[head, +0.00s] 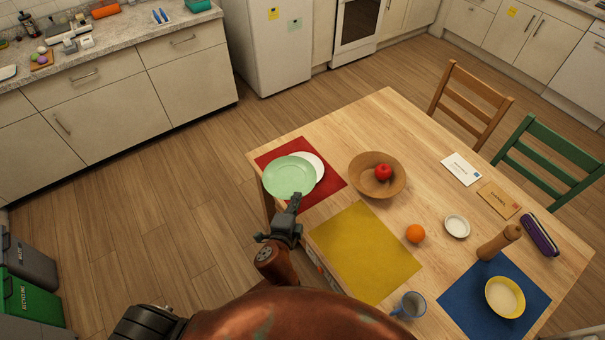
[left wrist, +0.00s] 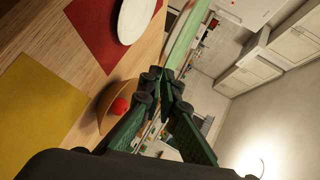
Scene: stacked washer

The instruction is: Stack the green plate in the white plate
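The green plate (head: 289,177) is held in the air at the table's left corner. In the head view it covers part of the white plate (head: 315,161), which lies on the red placemat (head: 326,184). My left gripper (head: 295,199) is shut on the green plate's near rim. In the left wrist view the gripper's fingers (left wrist: 167,76) meet at the rim of the green plate (left wrist: 186,36), seen nearly edge-on. The white plate (left wrist: 135,18) shows there apart from the green plate, with the table between them in the picture. My right gripper is not in view.
A wooden bowl (head: 363,177) with a red apple (head: 383,171) stands just right of the red placemat. A yellow placemat (head: 365,250) lies bare nearer me.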

